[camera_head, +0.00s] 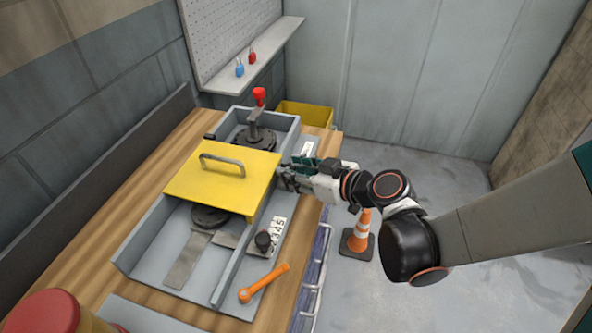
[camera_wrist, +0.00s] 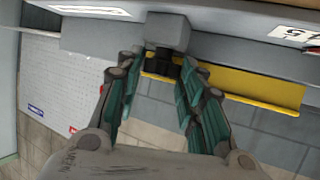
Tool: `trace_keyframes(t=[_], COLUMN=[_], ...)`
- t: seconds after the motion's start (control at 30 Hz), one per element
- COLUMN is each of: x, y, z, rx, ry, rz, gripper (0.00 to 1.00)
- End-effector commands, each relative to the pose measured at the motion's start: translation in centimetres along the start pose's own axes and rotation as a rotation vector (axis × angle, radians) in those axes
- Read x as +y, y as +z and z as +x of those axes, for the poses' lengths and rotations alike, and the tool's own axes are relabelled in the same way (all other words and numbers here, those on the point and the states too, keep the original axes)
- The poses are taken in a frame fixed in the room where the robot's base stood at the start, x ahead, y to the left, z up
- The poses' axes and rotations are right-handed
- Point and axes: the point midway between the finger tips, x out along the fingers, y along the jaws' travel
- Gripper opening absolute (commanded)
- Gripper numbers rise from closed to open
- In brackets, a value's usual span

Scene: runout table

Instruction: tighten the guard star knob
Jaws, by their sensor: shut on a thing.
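The yellow guard (camera_head: 225,178) with a grey handle lies over the grey tray-like machine frame (camera_head: 147,240). My gripper (camera_head: 286,178) is at the guard's right side, level with its edge. In the wrist view my gripper (camera_wrist: 162,66) has its green-padded fingers on both sides of the dark star knob (camera_wrist: 160,58), shut on it. The knob sits against a grey block (camera_wrist: 168,30). The guard's yellow edge (camera_wrist: 260,92) shows behind the right finger. In the head view the knob is hidden by my gripper, and how tight it is cannot be seen.
An orange wrench (camera_head: 264,283) lies at the front right of the frame. A black knob (camera_head: 263,240) stands beside a number plate (camera_head: 279,229). A traffic cone (camera_head: 358,233) is on the floor below my arm.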

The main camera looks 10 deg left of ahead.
Motion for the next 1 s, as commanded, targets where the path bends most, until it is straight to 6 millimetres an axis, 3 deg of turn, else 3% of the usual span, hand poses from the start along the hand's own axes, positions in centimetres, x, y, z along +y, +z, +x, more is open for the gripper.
trace_keyframes(t=[0.03,0.1,0.57,1.0], x=[0.0,0.0,0.1,0.1], y=[0.0,0.0,0.0,0.0], z=[0.0,0.0,-0.7,-7.9], rx=[0.001,0.001,0.0,0.0], ry=[0.0,0.0,0.0,0.004], rz=[0.001,0.001,0.001,0.002], gripper=[0.42,0.56,0.56,0.56])
